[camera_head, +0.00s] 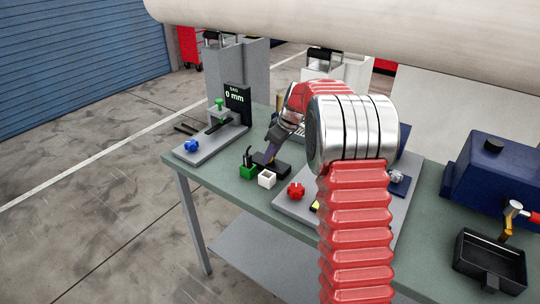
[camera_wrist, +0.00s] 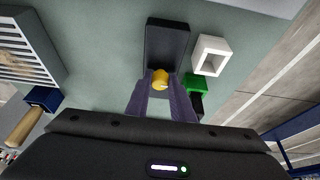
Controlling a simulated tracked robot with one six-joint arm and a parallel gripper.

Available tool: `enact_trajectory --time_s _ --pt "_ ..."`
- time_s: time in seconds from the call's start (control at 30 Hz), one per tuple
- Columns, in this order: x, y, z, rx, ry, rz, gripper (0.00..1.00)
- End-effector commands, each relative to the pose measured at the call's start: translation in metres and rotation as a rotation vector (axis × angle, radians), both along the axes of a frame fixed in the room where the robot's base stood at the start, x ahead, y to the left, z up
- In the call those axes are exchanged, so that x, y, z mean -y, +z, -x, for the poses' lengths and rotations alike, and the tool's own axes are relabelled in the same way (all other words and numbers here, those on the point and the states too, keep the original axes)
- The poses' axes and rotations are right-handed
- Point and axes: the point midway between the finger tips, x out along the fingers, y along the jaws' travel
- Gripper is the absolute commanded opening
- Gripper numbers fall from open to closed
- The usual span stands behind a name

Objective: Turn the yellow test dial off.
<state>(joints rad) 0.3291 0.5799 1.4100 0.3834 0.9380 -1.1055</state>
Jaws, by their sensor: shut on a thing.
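The yellow test dial (camera_wrist: 160,79) shows in the wrist view, near the front end of a dark box (camera_wrist: 167,40). My gripper (camera_wrist: 163,86) has its two purple fingers on either side of the dial and is shut on it. The fingers cover the dial's sides, and I cannot read its position from any mark. In the head view my gripper (camera_head: 266,160) reaches down to the dark box (camera_head: 285,169) on the green bench (camera_head: 225,184). The dial is hidden there.
A green block (camera_head: 248,171) and a white hollow block (camera_head: 267,179) stand close beside the dark box. A red knob (camera_head: 296,191) sits on a grey plate to the right. A blue knob (camera_head: 191,146) and a 0 mm display (camera_head: 236,97) are to the left.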

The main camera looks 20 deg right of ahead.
Motion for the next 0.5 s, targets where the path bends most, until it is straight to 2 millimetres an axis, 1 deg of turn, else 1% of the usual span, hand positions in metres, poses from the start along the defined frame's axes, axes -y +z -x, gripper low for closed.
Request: enact_trajectory --time_s 0.47,0.5 --pt "-0.002 -0.0001 0.0002 -0.002 0.023 -0.003 0.0" --pt "-0.002 -0.0001 0.0002 -0.002 0.023 -0.003 0.23"
